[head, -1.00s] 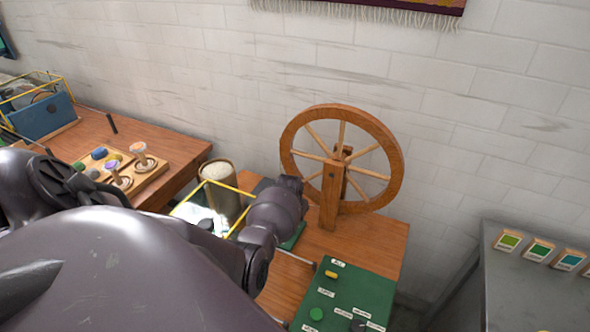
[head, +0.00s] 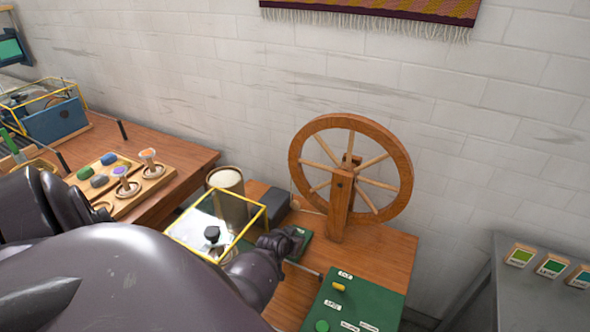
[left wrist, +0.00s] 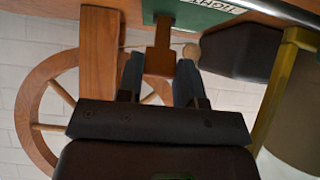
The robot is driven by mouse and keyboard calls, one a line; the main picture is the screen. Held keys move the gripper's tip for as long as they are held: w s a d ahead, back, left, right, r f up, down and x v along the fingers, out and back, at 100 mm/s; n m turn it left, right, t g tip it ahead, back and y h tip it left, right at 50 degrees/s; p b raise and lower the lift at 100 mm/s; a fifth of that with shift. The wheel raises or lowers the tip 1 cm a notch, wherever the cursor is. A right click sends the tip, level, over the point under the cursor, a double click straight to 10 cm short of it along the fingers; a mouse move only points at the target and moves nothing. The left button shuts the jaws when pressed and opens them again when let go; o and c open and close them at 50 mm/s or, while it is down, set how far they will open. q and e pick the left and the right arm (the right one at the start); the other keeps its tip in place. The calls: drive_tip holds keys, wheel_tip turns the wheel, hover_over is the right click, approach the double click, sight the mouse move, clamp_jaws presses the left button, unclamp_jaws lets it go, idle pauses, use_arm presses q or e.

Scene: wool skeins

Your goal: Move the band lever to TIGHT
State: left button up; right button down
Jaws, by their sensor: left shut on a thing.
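In the left wrist view the band lever, a small brown block (left wrist: 160,58), stands between the two fingers of my left gripper (left wrist: 160,75), which is shut on it. A green plate (left wrist: 190,12) with an upside-down TIGHT label (left wrist: 226,6) lies just beyond the lever. In the head view my left wrist (head: 265,262) is over the wooden stand beside a green plate (head: 301,241); the fingertips and the lever's position along its travel cannot be made out there. My right gripper is in neither view.
The spinning wheel (head: 397,200) stands close to the right of my left wrist. A yellow wire frame (head: 190,247) and a tall canister (head: 228,205) stand to its left. A green control panel (head: 350,300) lies in front. A grey table (head: 495,290) is at the right.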

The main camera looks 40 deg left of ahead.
use_arm(q)
drive_tip(key=shift+s, duration=0.1)
drive_tip(key=shift+f, duration=0.1)
idle(0.3)
drive_tip(key=o, duration=0.9)
drive_tip(key=shift+o, duration=0.2)
drive_tip(key=p+v, duration=0.1)
drive_tip(key=v, duration=0.9)
drive_tip(key=shift+s, duration=0.4)
drive_tip(key=shift+d, duration=0.1)
